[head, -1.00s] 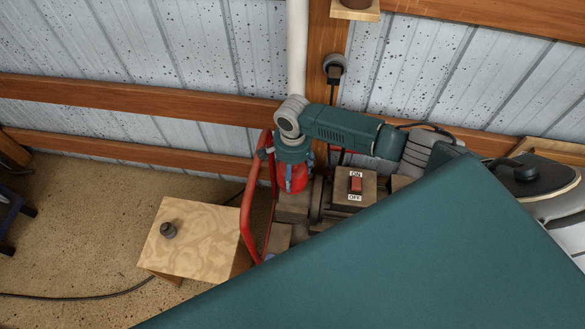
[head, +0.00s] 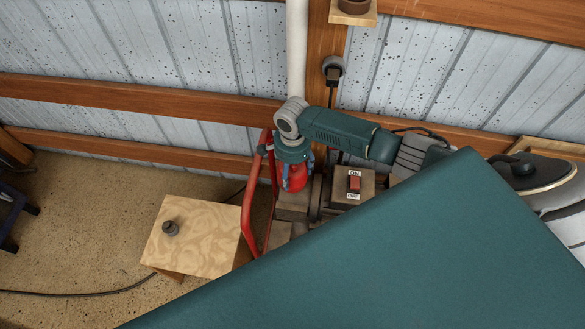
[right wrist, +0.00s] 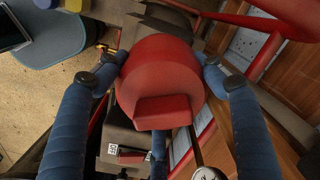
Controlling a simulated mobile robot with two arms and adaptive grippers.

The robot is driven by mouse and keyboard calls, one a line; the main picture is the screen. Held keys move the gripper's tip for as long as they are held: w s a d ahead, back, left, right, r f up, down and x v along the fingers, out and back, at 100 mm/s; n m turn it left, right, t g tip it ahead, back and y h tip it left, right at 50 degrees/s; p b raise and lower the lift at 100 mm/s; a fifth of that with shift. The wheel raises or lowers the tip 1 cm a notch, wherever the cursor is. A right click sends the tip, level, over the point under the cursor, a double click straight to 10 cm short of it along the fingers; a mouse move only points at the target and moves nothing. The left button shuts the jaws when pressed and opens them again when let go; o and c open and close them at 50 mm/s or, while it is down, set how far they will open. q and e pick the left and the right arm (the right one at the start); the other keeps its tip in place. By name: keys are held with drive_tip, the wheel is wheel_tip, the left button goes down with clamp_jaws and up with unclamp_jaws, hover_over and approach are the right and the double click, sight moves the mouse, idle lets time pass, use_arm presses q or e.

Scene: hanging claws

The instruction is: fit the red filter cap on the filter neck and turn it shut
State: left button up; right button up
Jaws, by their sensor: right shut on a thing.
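The red filter cap (head: 297,180) is in my right gripper (head: 291,172), at the left end of the machine with the switch. In the right wrist view the cap (right wrist: 160,75) is a round red disc with a raised block grip. Blue fingers stand on both sides of it and another shows below, closed around it. The filter neck is hidden, and I cannot tell whether the cap sits on it. My left gripper is not in view.
A red tubular frame (head: 249,215) stands just left of the cap. The ON/OFF switch box (head: 340,187) is to its right. A large teal surface covers the lower right.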

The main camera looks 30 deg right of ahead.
drive_tip(key=shift+s+a+m+p, duration=0.1)
drive_tip(key=shift+a+m+p, duration=0.1)
drive_tip(key=shift+m+p, duration=0.6)
drive_tip(key=o, duration=1.5)
drive_tip(key=shift+f, duration=0.1)
drive_tip(key=shift+c, duration=0.2)
drive_tip(key=o, duration=0.5)
drive_tip(key=shift+o, duration=1.3)
drive_tip(key=shift+d, duration=0.1)
drive_tip(key=shift+r+p, duration=3.1)
drive_tip(key=shift+p, duration=0.25)
